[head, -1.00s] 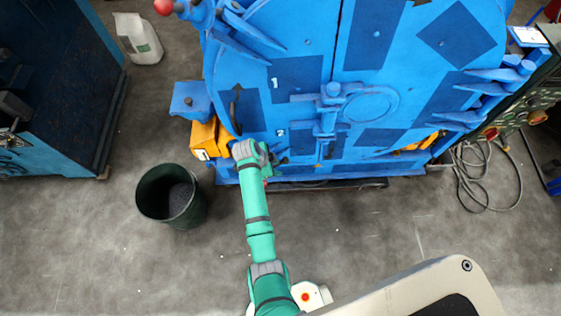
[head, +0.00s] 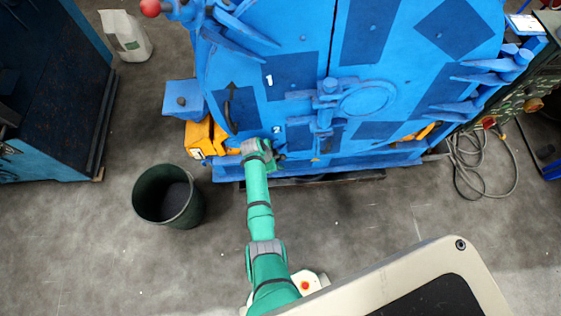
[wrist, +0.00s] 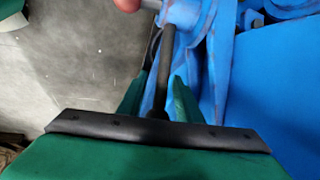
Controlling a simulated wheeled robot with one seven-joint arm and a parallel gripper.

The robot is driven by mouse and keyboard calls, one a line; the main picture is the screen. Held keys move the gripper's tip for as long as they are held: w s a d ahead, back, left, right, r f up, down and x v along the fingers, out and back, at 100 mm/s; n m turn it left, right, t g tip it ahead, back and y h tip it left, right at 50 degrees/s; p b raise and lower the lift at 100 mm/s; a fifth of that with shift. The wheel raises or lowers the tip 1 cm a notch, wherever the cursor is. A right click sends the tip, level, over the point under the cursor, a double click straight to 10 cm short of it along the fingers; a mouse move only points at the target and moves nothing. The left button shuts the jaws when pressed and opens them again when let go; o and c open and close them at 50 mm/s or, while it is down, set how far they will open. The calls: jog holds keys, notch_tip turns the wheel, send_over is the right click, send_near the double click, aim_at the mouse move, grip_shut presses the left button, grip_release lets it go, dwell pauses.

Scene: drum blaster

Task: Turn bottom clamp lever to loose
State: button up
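The bottom clamp lever shows in the wrist view as a dark rod (wrist: 166,60) running down from a blue hub (wrist: 182,12). My gripper (wrist: 161,77) has its two green fingers on either side of this rod, with narrow gaps on both sides, so it looks open around the rod. In the head view my gripper (head: 274,152) is at the lower left of the blue blaster door (head: 300,110). My wrist hides most of the lever and hub there.
A dark green bin (head: 143,205) stands on the floor left of my arm. An orange block (head: 197,138) and a small blue box (head: 181,98) are left of the door. An upper lever with a red knob (head: 150,8) is at top left. A cable lies at right.

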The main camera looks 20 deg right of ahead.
jog(key=shift+d+f, duration=0.7)
jog(key=shift+d, duration=0.05)
jog(key=shift+w, duration=0.15)
